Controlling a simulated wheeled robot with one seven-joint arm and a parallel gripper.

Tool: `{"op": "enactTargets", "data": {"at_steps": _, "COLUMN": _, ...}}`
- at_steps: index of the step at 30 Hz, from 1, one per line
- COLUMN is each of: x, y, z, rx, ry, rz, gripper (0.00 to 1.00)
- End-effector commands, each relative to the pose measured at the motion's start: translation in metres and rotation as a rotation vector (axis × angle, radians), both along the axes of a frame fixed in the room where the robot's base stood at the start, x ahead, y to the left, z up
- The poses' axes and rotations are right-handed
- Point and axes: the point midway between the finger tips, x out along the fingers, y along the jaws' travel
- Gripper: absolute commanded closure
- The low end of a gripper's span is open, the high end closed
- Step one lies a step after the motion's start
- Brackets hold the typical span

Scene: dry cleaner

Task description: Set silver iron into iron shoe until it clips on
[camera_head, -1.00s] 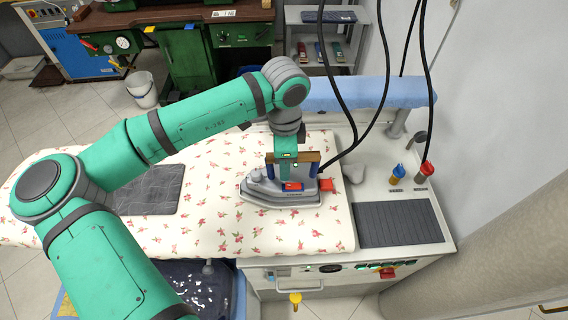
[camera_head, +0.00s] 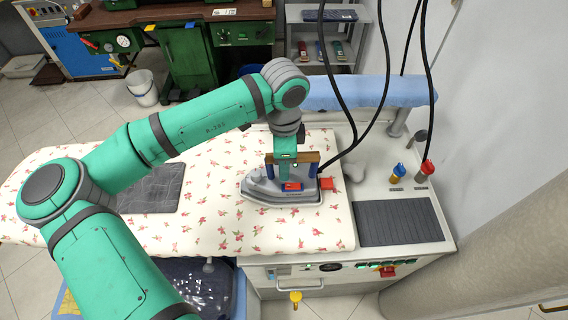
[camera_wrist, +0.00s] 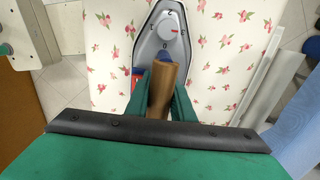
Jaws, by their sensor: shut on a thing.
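The silver iron (camera_head: 258,185) stands flat on the flowered ironing board, its pointed nose to the left in the head view. It has a brown handle, blue posts and red parts at its side and rear. In the wrist view the iron (camera_wrist: 150,48) shows its numbered dial and the handle. My gripper (camera_head: 287,160) is shut on the brown handle from above; its green fingers (camera_wrist: 163,100) lie on either side of it. I cannot make out the iron shoe as a separate thing; the underside of the iron is hidden.
A dark grey quilted pad (camera_head: 152,188) lies on the flowered board (camera_head: 215,225) to the left. A ribbed dark mat (camera_head: 398,222) lies on the right of the machine top. A black hose (camera_head: 345,140) hangs down to the iron.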

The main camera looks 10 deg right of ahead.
Motion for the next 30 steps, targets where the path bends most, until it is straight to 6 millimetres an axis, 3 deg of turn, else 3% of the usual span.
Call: {"op": "enactTargets", "data": {"at_steps": 30, "x": 0.001, "y": -0.0002, "z": -0.0055, "rx": -0.003, "ry": -0.004, "rz": 0.002, "gripper": 1.0}}
